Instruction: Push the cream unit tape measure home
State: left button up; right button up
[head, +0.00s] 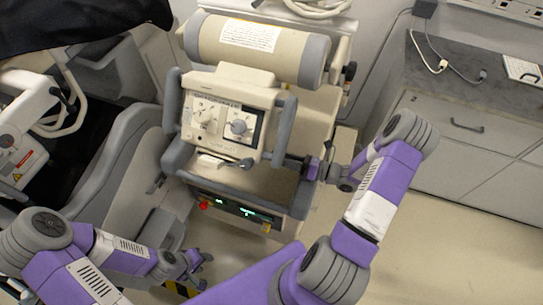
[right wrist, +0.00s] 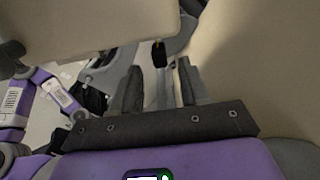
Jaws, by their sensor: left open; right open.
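The cream unit (head: 228,115) stands upright on a cart, with dials on its front and grey handles at its sides. I cannot make out a tape measure for certain. A grey knob-like part (head: 238,163) shows low on its front, and a small dark piece (right wrist: 160,54) lies beyond my right fingertips in the right wrist view. My right gripper (head: 288,162) is at the unit's lower right side; its open fingers (right wrist: 161,80) hold nothing visible. Contact cannot be told. My left gripper (head: 202,263) is low, below the cart front, apart from the unit and empty.
A cream roll with grey ends (head: 250,47) lies behind the unit. A lit panel with a red knob (head: 205,205) is below it. A grey moulded cart (head: 120,150) stands at left. A drawer cabinet (head: 470,125) is at right, with bare floor (head: 440,240) before it.

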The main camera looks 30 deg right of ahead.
jog(key=shift+x, duration=2.8)
grip_shut()
